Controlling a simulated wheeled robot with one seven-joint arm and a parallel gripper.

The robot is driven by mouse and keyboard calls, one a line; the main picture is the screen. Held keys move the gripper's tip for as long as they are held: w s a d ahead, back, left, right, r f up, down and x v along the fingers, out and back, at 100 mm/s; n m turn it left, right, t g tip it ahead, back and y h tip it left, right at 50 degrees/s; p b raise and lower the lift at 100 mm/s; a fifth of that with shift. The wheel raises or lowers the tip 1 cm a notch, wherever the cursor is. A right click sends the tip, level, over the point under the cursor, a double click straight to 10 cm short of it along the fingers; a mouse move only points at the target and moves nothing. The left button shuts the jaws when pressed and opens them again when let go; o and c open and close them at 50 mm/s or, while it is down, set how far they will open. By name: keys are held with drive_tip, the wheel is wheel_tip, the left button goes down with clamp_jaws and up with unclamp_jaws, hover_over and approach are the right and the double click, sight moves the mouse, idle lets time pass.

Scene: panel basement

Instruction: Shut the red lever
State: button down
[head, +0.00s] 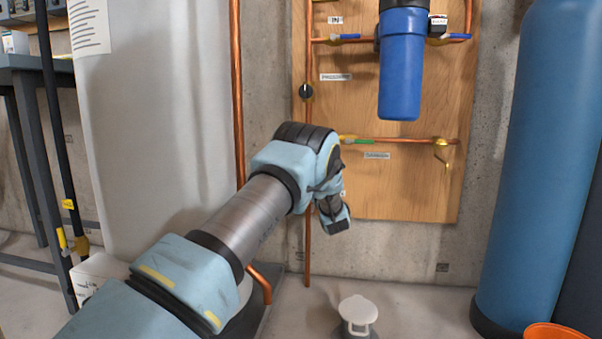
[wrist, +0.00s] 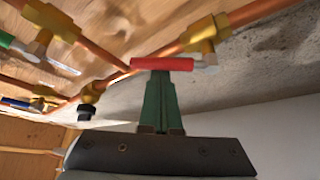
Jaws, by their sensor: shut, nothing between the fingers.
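The red lever (wrist: 162,64) shows in the wrist view as a short red handle lying across the picture. Its metal end is at the right, by a brass valve (wrist: 203,35) on a copper pipe. My gripper (wrist: 160,76) is shut and empty, with its green fingertips at the lever's middle in the picture. I cannot tell whether they touch it. In the head view my gripper (head: 335,215) is low in front of the wooden panel (head: 400,195), and I cannot make out the red lever there.
A green-handled valve (head: 358,141) sits on a pipe right of my wrist. A blue filter housing (head: 402,75) hangs above it. A tall blue tank (head: 540,170) stands at the right. A pale stool-like object (head: 357,310) is on the floor below.

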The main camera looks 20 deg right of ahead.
drive_tip(key=shift+s+d+f+m+g+h, duration=0.2)
drive_tip(key=shift+d+f+m+h, duration=0.4)
drive_tip(key=shift+m+h, duration=1.55)
drive_tip(key=shift+s+d+f+m+g+h, duration=0.2)
drive_tip(key=shift+f+m+h, duration=0.85)
drive_tip(key=shift+m, duration=2.05)
drive_tip(key=shift+s+d+f+m+g+h, duration=0.3)
drive_tip(key=shift+f+m+h, duration=0.25)
drive_tip(key=shift+m+h, duration=1.7)
drive_tip(key=shift+w+m+y, duration=0.1)
drive_tip(key=shift+m+y, duration=0.35)
drive_tip(key=shift+m, duration=0.15)
